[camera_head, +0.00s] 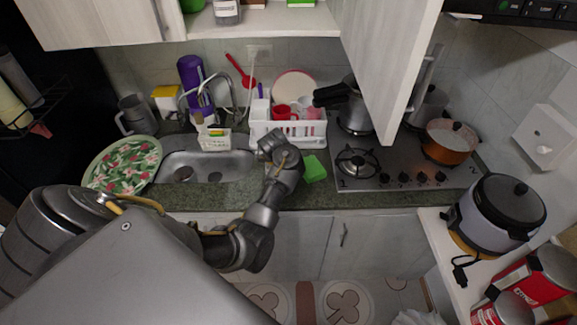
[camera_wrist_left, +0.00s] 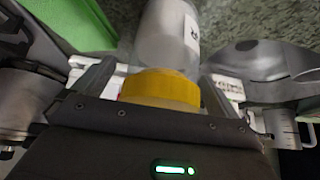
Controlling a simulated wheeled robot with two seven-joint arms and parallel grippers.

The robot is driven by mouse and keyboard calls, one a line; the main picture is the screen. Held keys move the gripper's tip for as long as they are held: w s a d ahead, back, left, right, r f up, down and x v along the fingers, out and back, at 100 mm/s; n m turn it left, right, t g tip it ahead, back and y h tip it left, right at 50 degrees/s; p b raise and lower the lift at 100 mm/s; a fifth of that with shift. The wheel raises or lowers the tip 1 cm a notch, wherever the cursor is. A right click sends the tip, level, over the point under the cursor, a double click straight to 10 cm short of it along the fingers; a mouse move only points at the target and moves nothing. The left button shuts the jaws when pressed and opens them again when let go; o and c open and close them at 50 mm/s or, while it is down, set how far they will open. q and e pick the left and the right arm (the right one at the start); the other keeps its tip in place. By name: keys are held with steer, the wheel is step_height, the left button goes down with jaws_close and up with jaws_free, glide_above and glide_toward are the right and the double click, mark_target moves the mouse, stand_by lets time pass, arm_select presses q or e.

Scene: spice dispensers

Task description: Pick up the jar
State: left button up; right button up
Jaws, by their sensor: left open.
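The jar (camera_wrist_left: 166,35) has a clear, whitish body with a dark-marked label and a yellow lid (camera_wrist_left: 160,88). It shows in the left wrist view, with its lid between the two fingers of my left gripper (camera_wrist_left: 157,82). The fingers are open, one on each side of the lid; I cannot tell whether either touches it. In the head view my left arm reaches over the counter, with its hand near the sink and dish rack. I cannot make out the jar there. My right gripper is in neither view.
A green sponge (camera_head: 314,169) lies on the counter by the hand. A white dish rack (camera_head: 288,131) stands behind it, the sink (camera_head: 215,170) is to the left, and the gas stove (camera_head: 395,160) is to the right. An open cabinet door (camera_head: 385,60) hangs above.

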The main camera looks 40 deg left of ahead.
arm_select(q)
steer(key=shift+a+f, duration=0.3)
steer(key=shift+f, duration=0.15)
steer(key=shift+w+r, duration=0.1)
steer(key=shift+w, duration=0.05)
steer(key=c, duration=2.1)
steer(key=shift+r, duration=0.15)
steer(key=shift+r, duration=0.25)
steer(key=r, duration=0.2)
steer(key=s+r, duration=0.1)
steer(key=r, duration=0.1)
steer(key=s+r, duration=0.1)
steer(key=r, duration=0.1)
steer(key=s+r, duration=0.2)
steer(key=s, duration=0.2)
steer(key=s+d+r, duration=0.1)
steer(key=s+r, duration=0.1)
steer(key=s, duration=0.2)
steer(key=s+r, duration=0.2)
steer(key=s, duration=0.2)
steer(key=shift+d+r, duration=0.1)
steer(key=shift+d, duration=0.3)
